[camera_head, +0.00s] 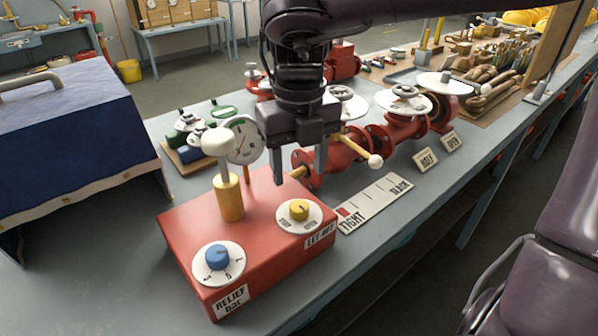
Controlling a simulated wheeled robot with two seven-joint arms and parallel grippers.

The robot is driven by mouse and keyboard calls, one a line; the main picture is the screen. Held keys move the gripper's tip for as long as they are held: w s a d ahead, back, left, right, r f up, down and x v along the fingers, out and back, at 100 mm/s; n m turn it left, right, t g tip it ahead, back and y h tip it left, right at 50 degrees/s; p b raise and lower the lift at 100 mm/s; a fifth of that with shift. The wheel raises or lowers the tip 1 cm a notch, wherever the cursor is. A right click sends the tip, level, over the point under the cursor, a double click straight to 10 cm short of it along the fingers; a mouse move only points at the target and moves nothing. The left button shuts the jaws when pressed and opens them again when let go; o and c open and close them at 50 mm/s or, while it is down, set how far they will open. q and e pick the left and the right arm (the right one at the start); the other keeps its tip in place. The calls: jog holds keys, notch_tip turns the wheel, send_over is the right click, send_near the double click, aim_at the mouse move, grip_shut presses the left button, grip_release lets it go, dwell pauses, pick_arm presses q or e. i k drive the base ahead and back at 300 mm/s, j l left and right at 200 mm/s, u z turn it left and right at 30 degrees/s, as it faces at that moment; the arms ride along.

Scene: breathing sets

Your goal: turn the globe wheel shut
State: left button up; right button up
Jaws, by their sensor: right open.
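A red pipe valve assembly (345,150) lies along the bench. Round handwheels on white discs stand on it: one wheel (404,92) at right centre, and one disc (345,104) partly hidden behind my right gripper. I cannot tell for sure which is the globe wheel. A yellow lever with a white ball end (375,161) sticks out of the assembly. My right gripper (299,168) points down, open, with nothing seen between its fingers. It appears above the back of a red box, in front of the left end of the pipe. My left gripper is not in view.
The red box (190,235) carries a blue knob (217,256), a yellow knob (299,209), a white-topped post (228,195) and a gauge (243,140). A TIGHT/SLACK strip (376,203) and HALF (426,160) and OPEN (449,141) cards lie along the bench.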

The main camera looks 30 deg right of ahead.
aim_at(338, 91)
jog(key=k, duration=1)
